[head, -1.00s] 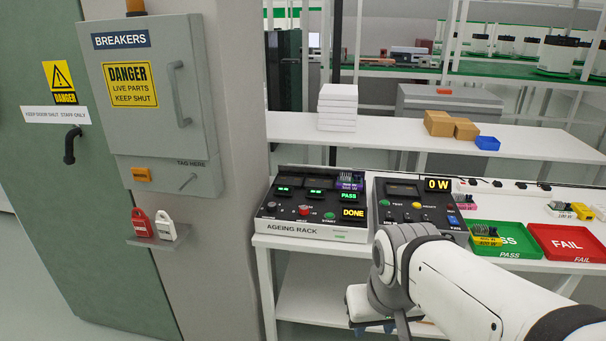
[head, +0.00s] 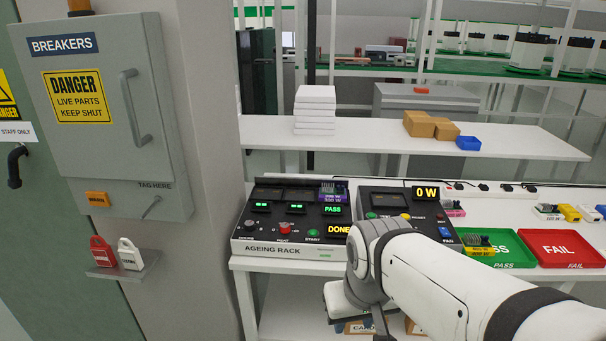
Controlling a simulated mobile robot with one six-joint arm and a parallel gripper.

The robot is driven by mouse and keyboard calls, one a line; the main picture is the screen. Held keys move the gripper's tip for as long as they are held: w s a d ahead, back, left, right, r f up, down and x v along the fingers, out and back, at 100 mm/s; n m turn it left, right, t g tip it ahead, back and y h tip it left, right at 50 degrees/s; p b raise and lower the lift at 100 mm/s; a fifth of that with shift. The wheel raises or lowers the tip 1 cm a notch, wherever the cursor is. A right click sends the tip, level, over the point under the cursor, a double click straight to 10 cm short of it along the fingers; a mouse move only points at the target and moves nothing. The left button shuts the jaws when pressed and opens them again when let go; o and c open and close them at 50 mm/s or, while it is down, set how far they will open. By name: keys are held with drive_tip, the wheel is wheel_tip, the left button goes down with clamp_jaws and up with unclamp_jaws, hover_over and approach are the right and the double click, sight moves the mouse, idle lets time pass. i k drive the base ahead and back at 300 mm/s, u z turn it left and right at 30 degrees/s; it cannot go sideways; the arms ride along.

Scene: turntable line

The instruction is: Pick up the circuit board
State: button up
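A circuit board with a purple label (head: 333,191) sits at the top right of the ageing rack (head: 285,249), beside the lit PASS and DONE displays. Another board with a yellow label (head: 480,246) lies at the left of the green PASS tray (head: 515,262). More small boards lie behind on the bench: one with a pink label (head: 453,209) and one with a white label (head: 548,212). My arm reaches in from the lower right, in front of the bench. My gripper (head: 341,325) is low at its end, below the bench top, mostly cut off and hidden; its fingers are unclear.
A power tester (head: 385,200) reading 0 W stands right of the rack, partly behind my arm. A red FAIL tray (head: 562,247) is at the right. A raised shelf (head: 370,136) holds white boxes, brown boxes and a blue bin. A breaker cabinet (head: 100,110) stands left.

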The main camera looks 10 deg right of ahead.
sight(326, 194)
drive_tip(key=i, duration=1.3)
drive_tip(key=u, duration=0.05)
